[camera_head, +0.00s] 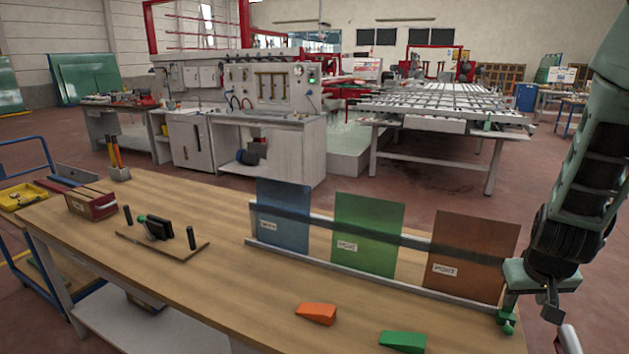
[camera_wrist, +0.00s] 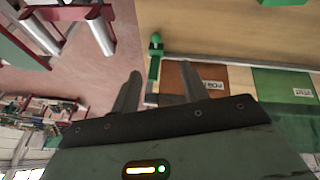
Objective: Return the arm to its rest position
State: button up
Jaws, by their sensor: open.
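My arm comes down on the right of the head view. My gripper (camera_head: 552,304) hangs at its end, beyond the right end of the workbench (camera_head: 160,280). In the wrist view my gripper (camera_wrist: 156,84) shows two separate fingers with nothing held between them. A green post with a rounded top (camera_wrist: 155,50) shows ahead of the fingers; it also stands at the rack's right end in the head view (camera_head: 507,322), close to my gripper. I cannot tell whether they touch.
A rack (camera_head: 360,278) holds blue (camera_head: 284,215), green (camera_head: 367,236) and brown (camera_head: 472,256) panels. Orange (camera_head: 317,313) and green (camera_head: 403,342) wedges lie in front. A wooden fixture (camera_head: 162,240) and red-ended box (camera_head: 93,204) sit left. Floor shows beyond the bench.

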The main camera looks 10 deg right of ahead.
jog(key=s+a+r+n+y, duration=0.1)
jog(key=a+r+n+y, duration=0.15)
jog(key=a, duration=0.85)
jog(key=s+a+r+n+y, duration=0.1)
jog(key=a+n+y, duration=0.15)
jog(key=a, duration=0.85)
jog(key=s+a+r+n+g+h, duration=0.1)
jog(key=s+a+r+n+g, duration=0.2)
jog(key=s+a, duration=0.8)
jog(key=s+r+n, duration=0.2)
jog(key=s+n, duration=0.1)
jog(key=shift+s+a+n, duration=0.15)
jog(key=shift+a+n, duration=0.25)
